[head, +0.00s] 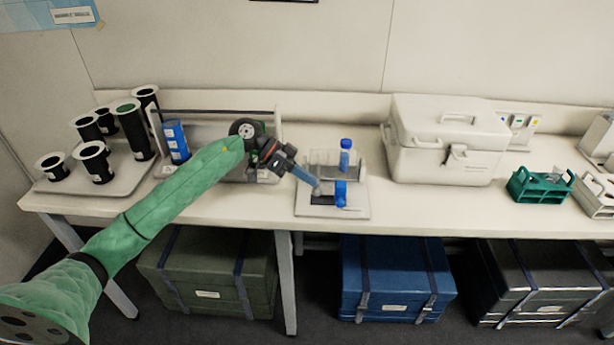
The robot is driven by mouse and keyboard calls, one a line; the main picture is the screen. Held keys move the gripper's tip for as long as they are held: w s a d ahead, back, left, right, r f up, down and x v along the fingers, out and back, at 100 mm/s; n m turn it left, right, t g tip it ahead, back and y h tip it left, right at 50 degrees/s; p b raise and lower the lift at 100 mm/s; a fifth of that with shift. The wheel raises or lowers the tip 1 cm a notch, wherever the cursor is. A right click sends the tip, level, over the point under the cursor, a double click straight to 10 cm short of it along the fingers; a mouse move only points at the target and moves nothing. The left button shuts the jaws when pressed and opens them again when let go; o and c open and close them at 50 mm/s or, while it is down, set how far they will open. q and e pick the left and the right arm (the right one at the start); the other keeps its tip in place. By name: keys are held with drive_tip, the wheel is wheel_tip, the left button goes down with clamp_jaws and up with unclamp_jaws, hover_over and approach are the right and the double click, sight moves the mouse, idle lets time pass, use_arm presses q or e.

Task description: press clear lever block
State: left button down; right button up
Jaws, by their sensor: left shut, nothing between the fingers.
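A clear, see-through block (322,159) stands on a pale base plate (353,207) near the middle of the bench. A blue-capped tube (345,160) stands upright at its right side. My left gripper (317,188) comes in from the left, with its fingers shut and empty, pointing down and right. Its tips are at the lower left of the clear block, over the base plate. I cannot tell whether they touch it. The lever itself is too small to make out. My right gripper is not in view.
A tray (130,178) with several dark canisters and a frame holding a blue cylinder (176,141) stand at the left. A white case (448,138) stands right of the clear block. A green rack (539,187) is further right. Bare bench lies along the front edge.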

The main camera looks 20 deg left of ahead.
use_arm(q)
drive_tip(key=shift+f, duration=0.1)
drive_tip(key=f+t, duration=0.1)
drive_tip(key=s+f+m, duration=0.1)
drive_tip(key=f, duration=0.1)
drive_tip(key=shift+s+d+f+m+t+y, duration=0.1)
drive_tip(key=shift+f+m+t+y, duration=0.1)
drive_tip(key=shift+m+t+y, duration=0.15)
drive_tip(key=shift+f+t, duration=0.35)
drive_tip(key=shift+f, duration=0.15)
drive_tip(key=shift+s+f+m, duration=0.1)
drive_tip(key=shift+m, duration=0.15)
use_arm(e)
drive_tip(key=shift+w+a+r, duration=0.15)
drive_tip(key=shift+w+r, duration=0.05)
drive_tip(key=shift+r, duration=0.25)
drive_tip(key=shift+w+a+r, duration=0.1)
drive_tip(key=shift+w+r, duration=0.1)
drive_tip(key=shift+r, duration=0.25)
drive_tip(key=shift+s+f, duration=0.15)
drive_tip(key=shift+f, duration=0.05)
